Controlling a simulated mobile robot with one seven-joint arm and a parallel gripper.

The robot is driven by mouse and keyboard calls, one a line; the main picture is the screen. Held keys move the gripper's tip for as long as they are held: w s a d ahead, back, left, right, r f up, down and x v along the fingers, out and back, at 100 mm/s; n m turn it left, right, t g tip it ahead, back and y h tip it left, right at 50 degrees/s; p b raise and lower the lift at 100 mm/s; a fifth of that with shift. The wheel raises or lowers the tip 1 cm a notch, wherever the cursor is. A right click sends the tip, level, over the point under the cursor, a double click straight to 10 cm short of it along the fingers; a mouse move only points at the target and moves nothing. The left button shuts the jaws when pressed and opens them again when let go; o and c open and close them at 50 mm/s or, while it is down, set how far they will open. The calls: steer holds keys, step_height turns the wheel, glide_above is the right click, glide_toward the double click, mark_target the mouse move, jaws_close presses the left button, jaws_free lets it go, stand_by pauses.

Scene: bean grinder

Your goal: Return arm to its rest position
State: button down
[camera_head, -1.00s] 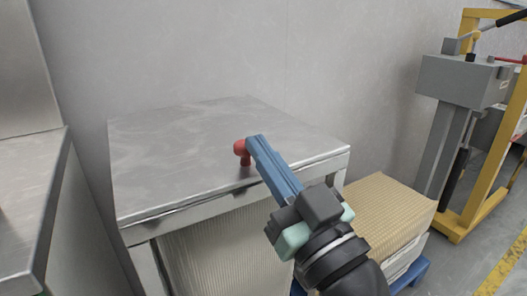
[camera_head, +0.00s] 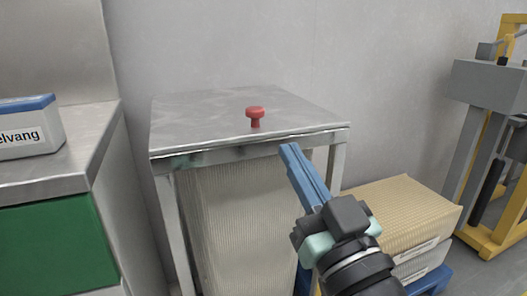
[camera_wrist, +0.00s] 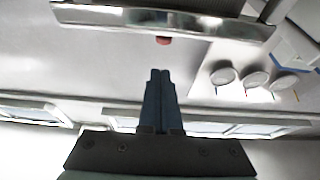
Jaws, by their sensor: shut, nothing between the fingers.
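My gripper (camera_head: 290,149) has two blue fingers pressed together with nothing between them. In the head view it points up and left, in front of the front edge of a metal table (camera_head: 190,117). In the wrist view the shut fingers (camera_wrist: 160,74) show from behind. A small red thing (camera_wrist: 163,41) shows at the metal edge above them there.
A counter (camera_head: 95,140) with a green front and a labelled white box with a blue lid (camera_head: 30,127) stand at left. Stacked cardboard (camera_head: 405,205) lies on a blue pallet at right. A grey and yellow machine (camera_head: 490,90) stands beyond it. Ribbed cardboard (camera_head: 235,220) fills the space under the table.

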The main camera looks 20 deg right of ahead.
steer(key=s+a+r+t+p, duration=0.2)
steer(key=a+r+p, duration=0.25)
steer(key=r, duration=0.55)
steer(key=s+a+r+t+p, duration=0.1)
steer(key=s+a+r+p, duration=0.25)
steer(key=a+r, duration=0.45)
steer(key=s+a+r+t+p, duration=0.15)
steer(key=a+r+p, duration=0.25)
steer(key=r, duration=0.9)
step_height(320, 180, up, 37)
steer(key=p, duration=3.7)
steer(key=shift+d+h, duration=0.2)
steer(key=shift+h, duration=0.2)
steer(key=shift+r+t, duration=0.1)
steer(key=shift+t, duration=0.15)
